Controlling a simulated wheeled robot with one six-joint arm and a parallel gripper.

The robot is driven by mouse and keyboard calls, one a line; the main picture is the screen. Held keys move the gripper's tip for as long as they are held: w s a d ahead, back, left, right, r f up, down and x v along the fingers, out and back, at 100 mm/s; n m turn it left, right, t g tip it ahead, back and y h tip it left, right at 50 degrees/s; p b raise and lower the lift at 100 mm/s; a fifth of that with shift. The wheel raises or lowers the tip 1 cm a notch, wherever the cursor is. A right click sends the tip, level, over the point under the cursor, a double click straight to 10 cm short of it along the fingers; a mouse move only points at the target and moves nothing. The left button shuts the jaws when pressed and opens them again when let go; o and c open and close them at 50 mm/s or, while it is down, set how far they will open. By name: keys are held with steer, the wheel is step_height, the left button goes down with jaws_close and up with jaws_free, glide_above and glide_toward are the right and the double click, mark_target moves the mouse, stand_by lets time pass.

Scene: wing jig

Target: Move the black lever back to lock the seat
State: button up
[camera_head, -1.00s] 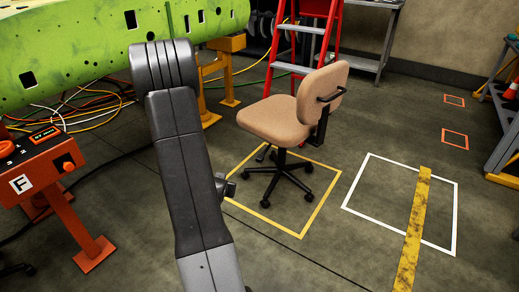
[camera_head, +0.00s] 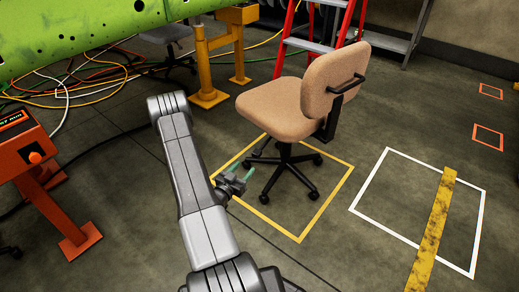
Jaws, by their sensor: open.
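A tan office chair (camera_head: 275,107) with a black five-wheeled base stands inside a yellow floor square. Its seat faces left, and its backrest (camera_head: 334,77) is on the right. A black looped bar (camera_head: 347,85) sticks out from the back of the backrest. A black bracket (camera_head: 330,122) joins seat and backrest. I cannot make out a separate lever under the seat; the underside is dark and partly hidden. My gripper (camera_head: 236,172), with greenish fingertips, is open and empty. It is low, left of the chair base in the picture, apart from the chair.
A white floor square (camera_head: 420,210) crossed by a worn yellow strip (camera_head: 432,230) lies to the right. An orange control box (camera_head: 24,150) stands at left. A green wing panel (camera_head: 70,35), yellow stand (camera_head: 210,75) and cables are behind. A red ladder (camera_head: 290,45) stands behind the chair.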

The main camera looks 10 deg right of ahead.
mark_target(257, 153)
steer(key=b+x, duration=0.2)
steer(key=x, duration=1)
steer(key=shift+w+d+b, duration=0.25)
steer(key=shift+d+b, duration=0.05)
steer(key=shift+d, duration=0.05)
steer(key=shift+c, duration=0.2)
jaws_close()
